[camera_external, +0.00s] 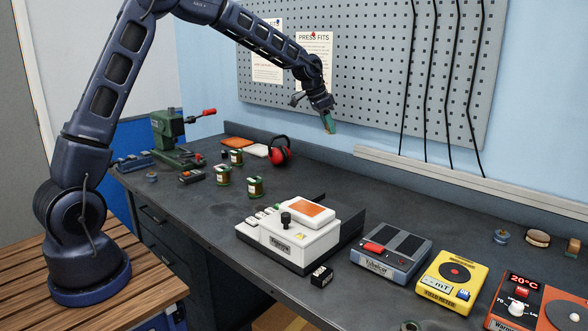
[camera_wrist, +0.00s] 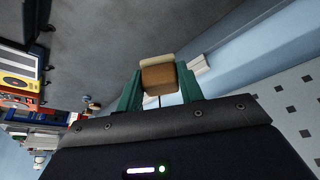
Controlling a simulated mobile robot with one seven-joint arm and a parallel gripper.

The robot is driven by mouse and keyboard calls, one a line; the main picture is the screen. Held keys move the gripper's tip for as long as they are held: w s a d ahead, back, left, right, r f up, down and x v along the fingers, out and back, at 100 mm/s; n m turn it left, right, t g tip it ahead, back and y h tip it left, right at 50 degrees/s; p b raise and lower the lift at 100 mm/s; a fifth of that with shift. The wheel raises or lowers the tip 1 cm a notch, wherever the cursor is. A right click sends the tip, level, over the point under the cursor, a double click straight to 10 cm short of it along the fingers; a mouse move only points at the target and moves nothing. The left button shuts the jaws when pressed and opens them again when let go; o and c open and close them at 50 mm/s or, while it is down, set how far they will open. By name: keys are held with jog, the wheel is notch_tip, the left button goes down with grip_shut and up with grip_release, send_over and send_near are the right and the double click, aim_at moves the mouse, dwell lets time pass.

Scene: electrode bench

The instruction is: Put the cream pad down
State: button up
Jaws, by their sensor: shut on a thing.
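My gripper (camera_external: 329,122) is raised over the back of the bench, in front of the pegboard. In the wrist view its two green fingers are shut on a small block (camera_wrist: 158,78) with a brown face and a cream layer along its far edge, which looks like the cream pad (camera_wrist: 157,59). The held block is clear of the bench top. In the external view it is mostly hidden by the fingers.
The dark bench (camera_external: 340,185) is bare below my gripper. Red ear muffs (camera_external: 280,151), an orange pad (camera_external: 237,142) and a pale pad (camera_external: 257,151) lie at the back left. A white device (camera_external: 290,240), a grey device (camera_external: 390,252) and a yellow meter (camera_external: 450,280) stand in front.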

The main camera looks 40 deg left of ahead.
jog(key=n, duration=0.2)
send_over(305, 172)
jog(key=s, duration=0.2)
jog(key=shift+y, duration=0.4)
jog(key=f, duration=2)
jog(key=shift+w+a, duration=0.2)
jog(key=shift+w, duration=0.1)
jog(key=shift+f, duration=0.15)
jog(key=o, duration=1)
